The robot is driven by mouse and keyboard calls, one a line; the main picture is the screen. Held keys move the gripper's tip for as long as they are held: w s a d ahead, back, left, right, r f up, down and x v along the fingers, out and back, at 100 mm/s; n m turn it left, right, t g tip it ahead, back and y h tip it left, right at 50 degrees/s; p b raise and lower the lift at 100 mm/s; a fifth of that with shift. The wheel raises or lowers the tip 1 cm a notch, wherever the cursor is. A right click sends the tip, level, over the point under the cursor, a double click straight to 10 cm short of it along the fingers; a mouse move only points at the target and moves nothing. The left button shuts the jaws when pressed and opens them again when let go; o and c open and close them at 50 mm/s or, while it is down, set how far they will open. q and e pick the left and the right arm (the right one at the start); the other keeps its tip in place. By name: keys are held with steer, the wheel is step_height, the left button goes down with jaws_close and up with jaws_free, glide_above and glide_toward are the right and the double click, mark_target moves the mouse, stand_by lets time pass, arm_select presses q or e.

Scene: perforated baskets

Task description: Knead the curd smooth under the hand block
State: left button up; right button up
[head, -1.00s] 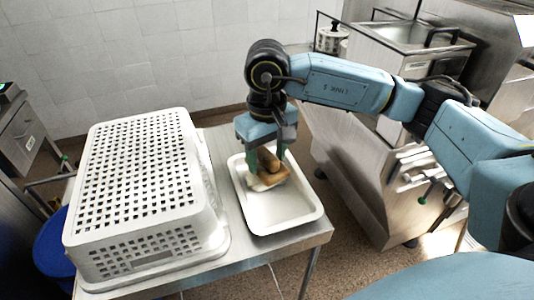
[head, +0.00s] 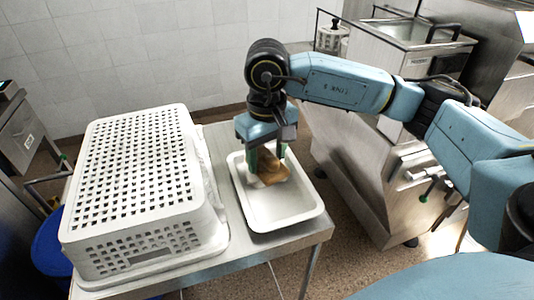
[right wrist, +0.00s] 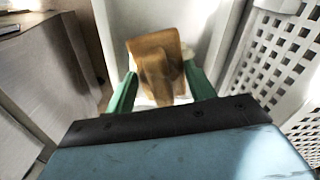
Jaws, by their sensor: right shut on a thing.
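The wooden hand block (head: 275,168) is brown, with a raised grip. My right gripper (head: 267,157) is shut on it, with a green finger on either side. The block is tilted in the head view, at the far end of a white tray (head: 297,228). In the right wrist view the block (right wrist: 158,52) sits between the green fingers of the gripper (right wrist: 161,88). A small pale patch, probably the curd (head: 254,181), shows at the block's lower left edge. The rest of the curd is hidden, and I cannot tell whether the block touches it. My left gripper is out of view.
A large white perforated basket (head: 137,175) stands left of the tray on a steel table (head: 240,263). The tray's near half is empty. A steel sink unit (head: 375,170) stands to the right, beyond a gap of floor.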

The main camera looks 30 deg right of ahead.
stand_by(0.4)
steer(key=shift+r+p, duration=1.65)
steer(key=shift+r, duration=1.85)
steer(key=shift+f, duration=0.15)
step_height(320, 180, down, 6)
steer(key=b, duration=0.5)
steer(key=shift+b, duration=0.4)
steer(key=shift+s+f+b, duration=0.1)
steer(key=shift+f+b, duration=0.3)
steer(key=shift+b, duration=0.1)
steer(key=shift+r, duration=0.1)
steer(key=shift+r+p, duration=1.8)
steer(key=shift+r, duration=1.65)
